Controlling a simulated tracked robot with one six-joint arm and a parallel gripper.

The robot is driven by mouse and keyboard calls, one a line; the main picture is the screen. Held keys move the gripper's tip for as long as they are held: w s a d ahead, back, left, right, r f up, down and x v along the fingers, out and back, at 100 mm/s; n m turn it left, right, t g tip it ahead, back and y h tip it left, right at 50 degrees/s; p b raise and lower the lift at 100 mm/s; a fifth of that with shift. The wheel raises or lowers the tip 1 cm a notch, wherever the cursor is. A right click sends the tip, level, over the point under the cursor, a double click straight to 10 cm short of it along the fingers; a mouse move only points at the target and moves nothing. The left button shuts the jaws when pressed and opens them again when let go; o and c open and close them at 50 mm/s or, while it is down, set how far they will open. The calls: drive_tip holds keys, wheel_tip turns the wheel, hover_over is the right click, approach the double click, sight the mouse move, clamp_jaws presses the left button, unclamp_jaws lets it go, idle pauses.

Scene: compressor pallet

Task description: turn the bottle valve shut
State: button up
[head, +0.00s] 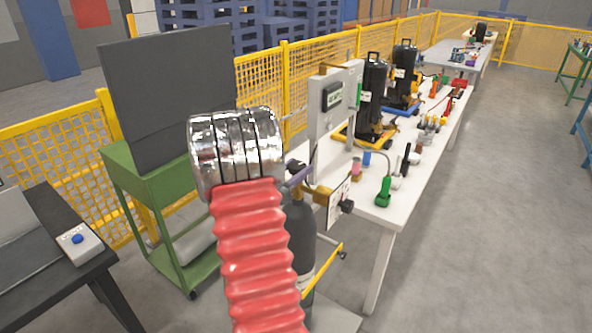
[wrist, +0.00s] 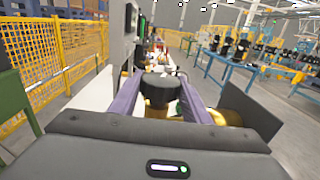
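The dark grey gas bottle (head: 301,235) stands upright beside the white bench in the head view, partly hidden by my red arm. Its brass valve (head: 322,194) sits at its top. My gripper (head: 299,174) is at the valve, with a purple finger showing against it. In the wrist view, my gripper (wrist: 160,82) has its two purple fingers on either side of the valve's black and brass knob (wrist: 160,88). The fingertips lie close to the knob's sides; I cannot tell whether they touch it.
A panel plate (head: 338,202) with a black knob is right of the valve; its dark back (wrist: 252,112) shows in the wrist view. A grey display box (head: 333,105) stands just behind. The white bench (head: 376,212) carries several tools. A green cart (head: 150,185) is left.

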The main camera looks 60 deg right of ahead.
drive_tip(key=c, duration=0.4)
drive_tip(key=shift+a, duration=0.25)
drive_tip(key=shift+c, duration=0.6)
drive_tip(key=shift+d, duration=0.15)
